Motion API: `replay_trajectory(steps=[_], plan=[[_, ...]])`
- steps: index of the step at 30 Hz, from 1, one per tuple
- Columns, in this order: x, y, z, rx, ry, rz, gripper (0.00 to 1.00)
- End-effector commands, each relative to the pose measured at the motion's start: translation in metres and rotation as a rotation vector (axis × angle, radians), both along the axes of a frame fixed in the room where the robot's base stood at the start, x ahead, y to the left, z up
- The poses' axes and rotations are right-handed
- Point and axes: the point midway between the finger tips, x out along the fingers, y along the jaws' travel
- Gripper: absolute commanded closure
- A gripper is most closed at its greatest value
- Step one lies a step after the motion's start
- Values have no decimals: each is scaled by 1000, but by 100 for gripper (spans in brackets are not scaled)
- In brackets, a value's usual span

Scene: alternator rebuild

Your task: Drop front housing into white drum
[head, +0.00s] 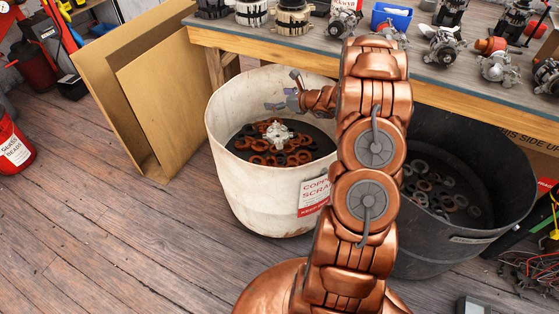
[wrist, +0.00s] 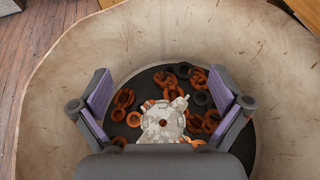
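The white drum (head: 240,185) stands on the wooden floor before the workbench, with a red-lettered scrap label on its side. The front housing (head: 279,134), a pale metal casting, lies inside it on top of copper-coloured rings. In the wrist view the housing (wrist: 163,122) rests among the rings below my gripper, clear of both fingers. My gripper (head: 284,94) is over the drum's opening. In the wrist view its fingers (wrist: 163,104) are spread wide with nothing held between them. The lower part of the housing is partly hidden by the gripper body in the wrist view.
A black drum (head: 470,235) with dark rings stands to the right, partly behind my arm. Cardboard (head: 165,95) leans left of the white drum. The workbench (head: 270,45) behind carries several alternator parts and a blue bin (head: 392,17). Floor at the left front is clear.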

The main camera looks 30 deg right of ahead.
Motion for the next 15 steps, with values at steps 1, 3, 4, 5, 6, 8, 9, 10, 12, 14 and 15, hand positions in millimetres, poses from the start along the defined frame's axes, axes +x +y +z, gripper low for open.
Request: replay_trajectory(steps=[1, 3, 4, 5, 6, 8, 9, 10, 12, 14, 15], plan=[[0, 0, 0, 0, 0, 0, 0], [0, 0, 0, 0, 1, 0, 0], [0, 0, -1, 0, 1, 1, 0], [0, 0, -1, 0, 1, 1, 0], [-1, 0, 0, 0, 1, 0, 0], [-3, -1, 1, 0, 1, 0, 0], [-5, -2, 2, -1, 1, -1, 0], [-7, -3, 3, -1, 1, -1, 0], [-14, -6, 7, -1, 1, -2, 0], [-22, -8, 10, 1, -1, -4, 0], [-29, -10, 13, 2, 1, -4, 0]])
